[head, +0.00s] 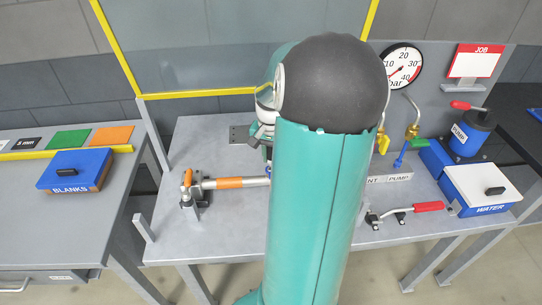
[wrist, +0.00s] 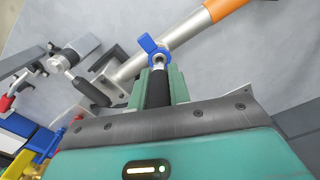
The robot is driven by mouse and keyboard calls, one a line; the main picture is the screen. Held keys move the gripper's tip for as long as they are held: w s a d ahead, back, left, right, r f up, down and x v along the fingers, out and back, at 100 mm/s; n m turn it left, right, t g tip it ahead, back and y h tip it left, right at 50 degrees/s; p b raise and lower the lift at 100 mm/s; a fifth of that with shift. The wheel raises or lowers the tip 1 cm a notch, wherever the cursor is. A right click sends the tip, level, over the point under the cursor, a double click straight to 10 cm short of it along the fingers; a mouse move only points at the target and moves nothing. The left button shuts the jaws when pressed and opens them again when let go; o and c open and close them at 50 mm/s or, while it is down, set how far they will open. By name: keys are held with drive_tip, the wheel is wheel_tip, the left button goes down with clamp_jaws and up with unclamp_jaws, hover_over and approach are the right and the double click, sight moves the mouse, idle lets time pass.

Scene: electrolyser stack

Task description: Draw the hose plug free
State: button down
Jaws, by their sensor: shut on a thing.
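My gripper (wrist: 159,72) points away from the wrist camera, its green fingers shut on a small piece with a metal nub and blue wings. I take this piece to be the hose plug (wrist: 152,46). It shows at the fingertips, above or against a silver tube with an orange sleeve. I cannot tell whether it is still seated in anything. In the head view my teal arm hides the fingers and the plug.
The orange-sleeved tool (head: 236,182) lies on the grey bench, its head by a metal fixture (head: 190,193). Right of my arm stand a pressure gauge (head: 403,66), a red-handled clamp (head: 428,206), a blue pump (head: 470,132) and a white-lidded WATER box (head: 483,186).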

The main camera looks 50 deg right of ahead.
drive_tip(key=shift+r, duration=0.1)
drive_tip(key=shift+r, duration=1.9)
drive_tip(key=shift+w, duration=0.1)
